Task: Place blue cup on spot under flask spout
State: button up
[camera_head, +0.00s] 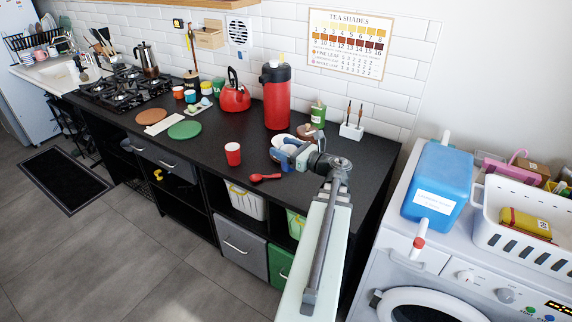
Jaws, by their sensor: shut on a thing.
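My gripper (285,159) is over the right part of the black counter, in front of the red flask. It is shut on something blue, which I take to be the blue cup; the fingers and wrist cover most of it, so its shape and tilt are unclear. The tall red flask (276,100) stands upright at the back near the wall, with a black top and its spout (266,76) facing the front left. The counter in front of the flask is partly hidden by my gripper, and I cannot make out a marked spot there.
A red kettle (235,97) stands left of the flask. A green bottle (318,112) and brush holder (352,129) stand at the right. Small cups (190,96) are farther left.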

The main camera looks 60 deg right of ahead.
jog(key=s+d+r+m+g+h, duration=0.1)
jog(key=s+d+m+h, duration=0.4)
jog(key=d, duration=0.4)
jog(key=shift+n+h, duration=0.4)
jog(key=shift+n, duration=0.2)
jog(key=shift+w+a+f, duration=0.1)
jog(key=shift+w+f, duration=0.05)
jog(key=shift+f, duration=1.5)
jog(key=shift+w+d+f, duration=0.1)
jog(key=shift+w+f, duration=0.1)
jog(key=shift+f, duration=1.4)
jog(key=shift+w+a+f, duration=0.1)
jog(key=shift+w+f, duration=0.05)
jog(key=shift+f, duration=1.5)
jog(key=shift+f, duration=0.15)
jog(key=o, duration=1.2)
jog(key=shift+s+a, duration=0.1)
jog(key=shift+s, duration=0.1)
jog(key=shift+v, duration=3.55)
